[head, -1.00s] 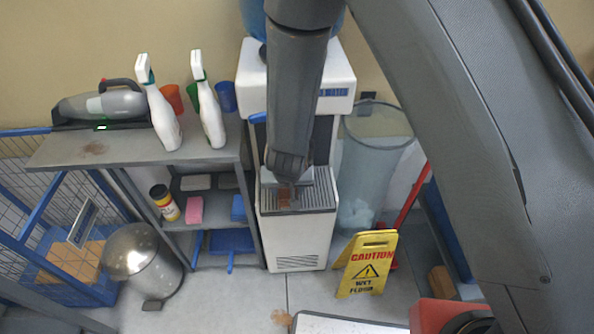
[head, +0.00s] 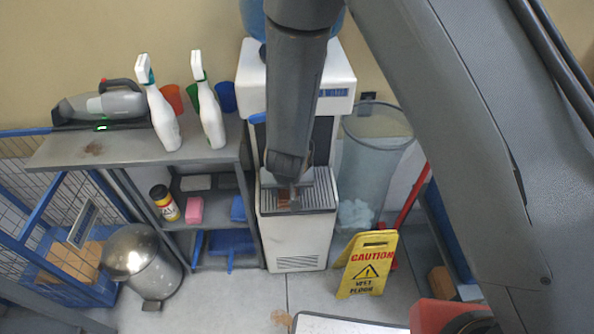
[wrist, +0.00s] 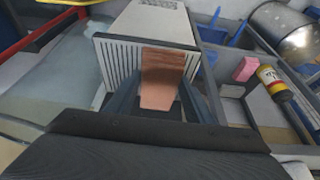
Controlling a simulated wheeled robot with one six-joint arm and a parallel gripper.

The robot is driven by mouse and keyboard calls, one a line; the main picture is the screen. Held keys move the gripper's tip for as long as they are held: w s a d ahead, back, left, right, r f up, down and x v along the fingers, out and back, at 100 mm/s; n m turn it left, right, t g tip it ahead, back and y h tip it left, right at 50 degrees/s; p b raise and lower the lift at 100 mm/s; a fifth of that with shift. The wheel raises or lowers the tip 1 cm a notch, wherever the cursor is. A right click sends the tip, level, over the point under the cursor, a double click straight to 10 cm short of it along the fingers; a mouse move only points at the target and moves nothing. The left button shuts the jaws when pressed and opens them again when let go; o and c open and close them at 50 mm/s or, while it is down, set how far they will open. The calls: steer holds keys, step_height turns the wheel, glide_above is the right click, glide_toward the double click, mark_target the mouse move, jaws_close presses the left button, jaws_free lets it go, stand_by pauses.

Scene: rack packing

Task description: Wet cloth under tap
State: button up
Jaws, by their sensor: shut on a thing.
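My gripper (head: 293,201) is at the water dispenser (head: 297,243), just above its drip tray (head: 322,192). In the wrist view my gripper (wrist: 158,108) is shut on a reddish-brown cloth (wrist: 162,75), which sticks out past the fingertips over the slatted tray (wrist: 118,62). The far part of the cloth looks darker than the part near the fingers. In the head view only a small brown bit of the cloth shows by the tray. The tap is hidden behind my arm.
A yellow wet-floor sign (head: 366,264) and a clear bin (head: 372,165) stand right of the dispenser. A grey shelf (head: 120,150) with two spray bottles (head: 162,115) stands close on the left. A metal pedal bin (head: 140,262) is on the floor.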

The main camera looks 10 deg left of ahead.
stand_by(0.3)
steer(key=shift+s+a+r+p, duration=0.25)
steer(key=shift+s+r+p, duration=0.8)
steer(key=shift+s+p, duration=0.15)
steer(key=shift+s+a+r+p, duration=0.25)
steer(key=shift+s+r+p, duration=0.8)
steer(key=shift+s, duration=0.25)
steer(key=shift+f, duration=0.1)
steer(key=shift+w+d, duration=0.1)
